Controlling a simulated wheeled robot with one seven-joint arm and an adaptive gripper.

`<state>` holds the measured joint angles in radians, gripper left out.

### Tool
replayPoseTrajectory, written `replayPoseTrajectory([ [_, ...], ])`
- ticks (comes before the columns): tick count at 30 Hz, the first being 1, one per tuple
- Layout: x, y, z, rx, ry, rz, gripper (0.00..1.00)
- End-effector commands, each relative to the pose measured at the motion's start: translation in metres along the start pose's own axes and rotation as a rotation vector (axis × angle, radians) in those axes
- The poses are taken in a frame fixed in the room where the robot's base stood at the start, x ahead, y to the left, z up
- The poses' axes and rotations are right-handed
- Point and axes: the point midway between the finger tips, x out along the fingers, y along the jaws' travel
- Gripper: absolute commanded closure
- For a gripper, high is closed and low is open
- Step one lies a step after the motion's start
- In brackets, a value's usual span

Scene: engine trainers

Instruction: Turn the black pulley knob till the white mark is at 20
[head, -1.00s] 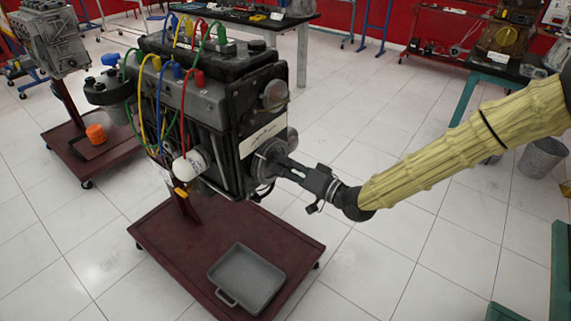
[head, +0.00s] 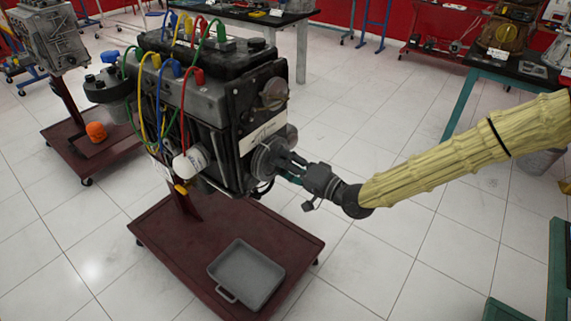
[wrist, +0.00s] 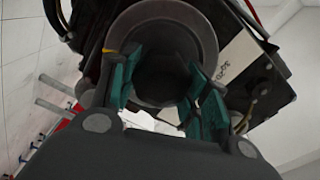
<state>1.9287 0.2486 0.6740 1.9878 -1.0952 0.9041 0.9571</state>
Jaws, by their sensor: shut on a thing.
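The black pulley (head: 264,161) is on the front face of the grey engine in the head view. In the wrist view its round grey rim (wrist: 207,38) fills the top middle, with the dark knob (wrist: 165,75) at its centre. My gripper (head: 291,168) reaches the pulley from the right. In the wrist view its teal-padded fingers (wrist: 166,88) stand on either side of the knob, shut on it. I cannot make out the white mark or which number it is at.
A white plate (wrist: 238,60) with small dark lettering sits beside the pulley; I cannot read it surely. The engine (head: 205,115) carries coloured cables and stands on a dark red wheeled base (head: 165,235) with a grey tray (head: 247,273).

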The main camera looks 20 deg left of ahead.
Motion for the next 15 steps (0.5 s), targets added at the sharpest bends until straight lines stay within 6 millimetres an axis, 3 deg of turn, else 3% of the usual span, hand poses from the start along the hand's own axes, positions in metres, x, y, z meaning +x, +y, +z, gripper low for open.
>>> replayPoseTrajectory([
  [5,-0.0004,0.0009,0.0005,0.0,-0.001,0.002,0.78],
  [6,-0.0004,0.0009,0.0006,0.0,-0.001,0.002,0.5],
  [9,-0.0003,0.0008,0.0005,0.0,-0.001,0.001,0.32],
  [15,0.0001,0.0004,0.0004,-0.001,0.0,0.0,0.32],
])
